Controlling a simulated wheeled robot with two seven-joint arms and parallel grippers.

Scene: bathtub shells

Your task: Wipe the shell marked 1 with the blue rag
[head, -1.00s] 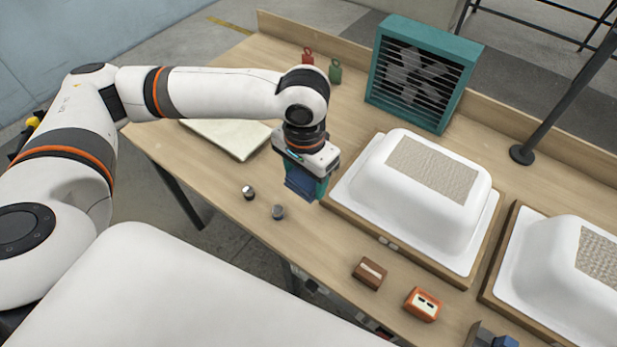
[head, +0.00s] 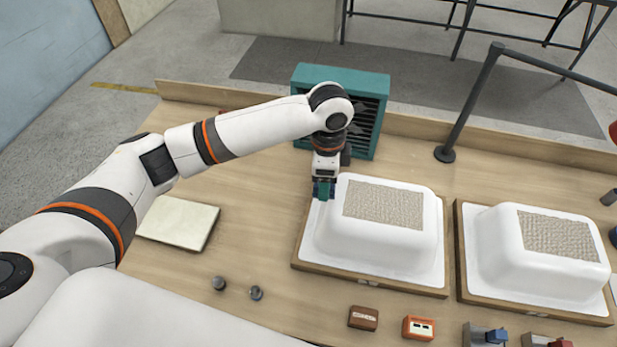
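Two white, upturned tub shells rest on wood-edged bases. The left shell (head: 335,228) and the right shell (head: 500,250) each carry a beige textured patch on top. Small labels on the base fronts are too small to read, so I cannot tell which is marked 1. My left gripper (head: 324,190) is at the back left corner of the left shell, pointing down. I cannot tell whether the cloth touches the shell. My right gripper is not in view.
A teal fan box (head: 340,76) stands behind the left shell. A dark post (head: 468,105) rises behind the shells. A cream slab (head: 180,222), two small knobs, a brown block (head: 363,318) and an orange box (head: 419,327) lie on the table. The left front tabletop is mostly clear.

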